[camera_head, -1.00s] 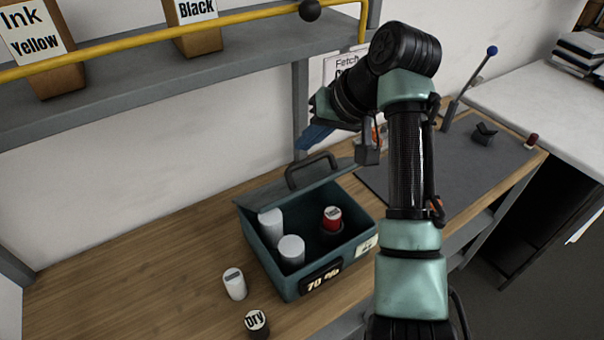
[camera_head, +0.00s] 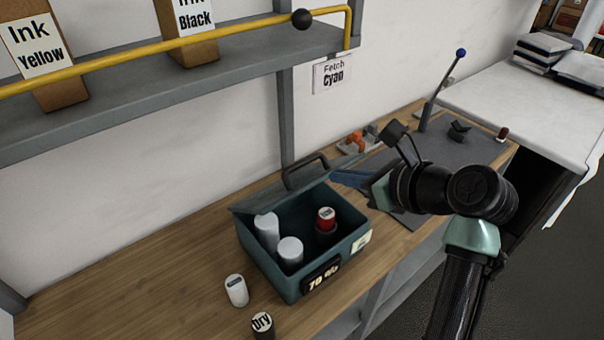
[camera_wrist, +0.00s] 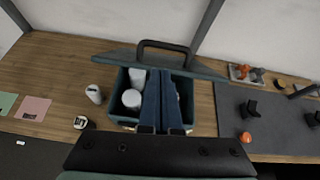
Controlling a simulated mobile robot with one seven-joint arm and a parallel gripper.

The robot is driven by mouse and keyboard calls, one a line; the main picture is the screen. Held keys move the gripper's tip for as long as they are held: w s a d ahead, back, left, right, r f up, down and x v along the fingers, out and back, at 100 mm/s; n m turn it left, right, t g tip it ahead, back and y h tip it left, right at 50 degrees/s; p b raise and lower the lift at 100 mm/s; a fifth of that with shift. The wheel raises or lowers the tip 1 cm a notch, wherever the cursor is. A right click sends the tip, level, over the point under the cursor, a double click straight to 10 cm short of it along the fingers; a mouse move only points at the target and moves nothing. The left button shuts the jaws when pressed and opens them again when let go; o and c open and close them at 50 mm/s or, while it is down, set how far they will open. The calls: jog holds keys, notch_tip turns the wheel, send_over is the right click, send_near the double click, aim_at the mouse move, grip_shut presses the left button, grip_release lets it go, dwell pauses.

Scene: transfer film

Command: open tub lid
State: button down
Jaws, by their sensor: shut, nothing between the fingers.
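The teal tub (camera_head: 288,286) stands on the wooden bench with its lid (camera_head: 282,190) raised and tilted back toward the wall, its dark handle (camera_head: 305,170) on top. In the wrist view the lid (camera_wrist: 110,57) stands behind the tub (camera_wrist: 118,110). My gripper (camera_head: 338,177) has its blue fingers shut and empty, just right of the lid in the head view. In the wrist view the fingers (camera_wrist: 162,95) cover the tub's right part.
A shelf (camera_head: 190,85) with a yellow rail (camera_head: 200,43) runs above. A grey mat (camera_head: 400,217) and a blue-knobbed lever (camera_head: 440,90) lie to the right.

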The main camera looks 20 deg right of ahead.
aim_at(312, 180)
jog(key=shift+m, duration=0.5)
jog(key=p+x, duration=0.2)
jog(key=x, duration=0.7)
jog(key=shift+w+f, duration=0.25)
jog(key=shift+w, duration=0.05)
jog(key=shift+r, duration=0.1)
jog(key=shift+w+a+r+p, duration=0.3)
jog(key=shift+w+r+p, duration=0.6)
jog(key=shift+p, duration=0.15)
jog(key=w+a+r, duration=0.3)
jog(key=w+r, duration=0.1)
jog(key=w, duration=0.5)
jog(key=shift+w+a+p, duration=0.25)
jog(key=shift+w+p, duration=0.05)
jog(key=shift+p, duration=0.1)
jog(key=shift+r, duration=0.15)
jog(key=shift+r, duration=0.1)
